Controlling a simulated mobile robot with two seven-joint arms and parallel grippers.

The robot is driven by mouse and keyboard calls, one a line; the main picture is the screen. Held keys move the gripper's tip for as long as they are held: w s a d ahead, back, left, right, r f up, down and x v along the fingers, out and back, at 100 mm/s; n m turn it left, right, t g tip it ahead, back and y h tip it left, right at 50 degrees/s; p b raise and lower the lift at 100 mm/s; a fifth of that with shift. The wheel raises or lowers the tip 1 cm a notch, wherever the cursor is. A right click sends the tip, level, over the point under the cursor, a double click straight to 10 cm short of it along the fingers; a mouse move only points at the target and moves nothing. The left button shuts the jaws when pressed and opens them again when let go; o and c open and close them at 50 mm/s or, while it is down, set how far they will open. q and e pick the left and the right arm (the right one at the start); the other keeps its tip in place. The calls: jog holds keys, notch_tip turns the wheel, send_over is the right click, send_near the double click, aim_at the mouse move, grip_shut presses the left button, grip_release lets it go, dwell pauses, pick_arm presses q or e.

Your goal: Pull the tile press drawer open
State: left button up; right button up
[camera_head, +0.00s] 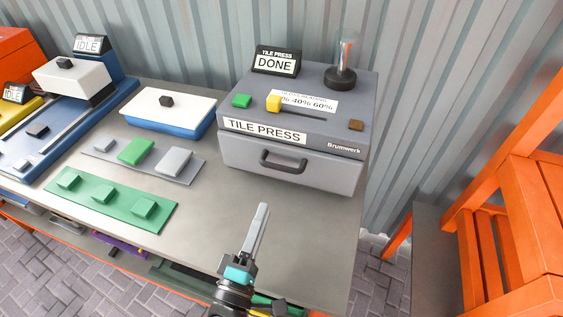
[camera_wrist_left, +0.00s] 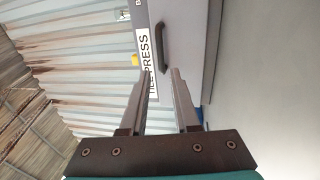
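The tile press (camera_head: 330,95) is a grey box on the table, with a display reading DONE on top. Its drawer (camera_head: 325,178) fills the lower front and appears closed. A dark bar handle (camera_head: 283,162) is on the drawer front; it also shows in the left wrist view (camera_wrist_left: 162,47). My left gripper (camera_head: 263,208) is in front of and below the handle, apart from it. In the left wrist view its two fingers (camera_wrist_left: 161,75) stand apart with nothing between them, pointing toward the drawer front (camera_wrist_left: 188,30). My right gripper is not in view.
A white-topped blue box (camera_head: 168,108) stands left of the press. A grey tray (camera_head: 110,158) and a green tray (camera_head: 112,205) hold small blocks. An orange rack (camera_head: 500,200) stands at the right. The tabletop in front of the drawer is clear.

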aim_at(280, 165)
pick_arm(q)
jog(key=x, duration=1.2)
jog(key=shift+w, duration=0.15)
jog(key=shift+c, duration=0.3)
grip_shut()
dwell(0.6)
